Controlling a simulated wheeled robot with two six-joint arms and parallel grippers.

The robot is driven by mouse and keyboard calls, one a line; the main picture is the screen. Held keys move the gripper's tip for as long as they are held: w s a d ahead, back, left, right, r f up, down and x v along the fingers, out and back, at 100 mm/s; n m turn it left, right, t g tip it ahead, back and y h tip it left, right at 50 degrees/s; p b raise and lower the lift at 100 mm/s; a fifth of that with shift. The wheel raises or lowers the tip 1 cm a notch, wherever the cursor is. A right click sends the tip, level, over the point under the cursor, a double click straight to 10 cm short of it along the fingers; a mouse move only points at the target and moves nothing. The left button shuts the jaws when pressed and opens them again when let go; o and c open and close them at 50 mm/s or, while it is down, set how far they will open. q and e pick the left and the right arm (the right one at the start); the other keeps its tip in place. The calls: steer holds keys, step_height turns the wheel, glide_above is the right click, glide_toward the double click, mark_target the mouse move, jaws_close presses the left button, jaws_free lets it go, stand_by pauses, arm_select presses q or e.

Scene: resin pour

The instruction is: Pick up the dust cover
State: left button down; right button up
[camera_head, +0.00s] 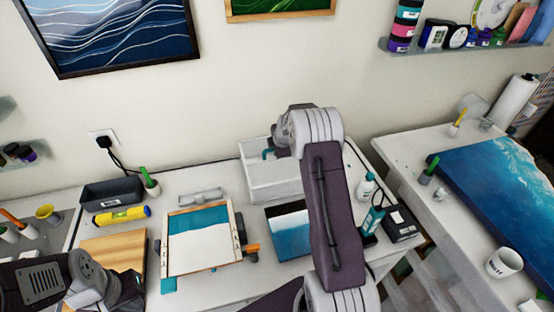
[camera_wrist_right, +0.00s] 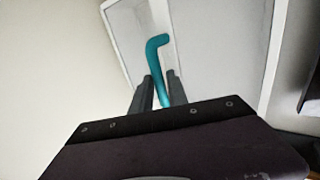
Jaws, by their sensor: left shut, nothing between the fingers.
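The dust cover (camera_head: 288,184) is a pale, box-like cover with a teal bent handle (camera_head: 268,153), at the back of the white table against the wall. In the right wrist view the teal handle (camera_wrist_right: 157,62) runs between the fingers of my right gripper (camera_wrist_right: 160,80). Those fingers look apart, with gaps beside the handle; I cannot tell whether either touches it. In the head view my right arm hides the right gripper's fingers and the cover's right side. My left gripper (camera_head: 128,291) is at the lower left, far from the cover, shut and empty.
A framed teal-and-white panel (camera_head: 200,250) and a blue panel (camera_head: 290,240) lie in front of the cover. A grey bin (camera_head: 112,192) and yellow tube (camera_head: 122,215) are left. Bottles (camera_head: 366,186) and a dark device (camera_head: 400,225) stand right.

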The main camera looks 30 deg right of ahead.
steer(key=shift+x, duration=0.9)
steer(key=shift+r, duration=0.1)
jaws_close()
steer(key=shift+w, duration=0.1)
stand_by(0.5)
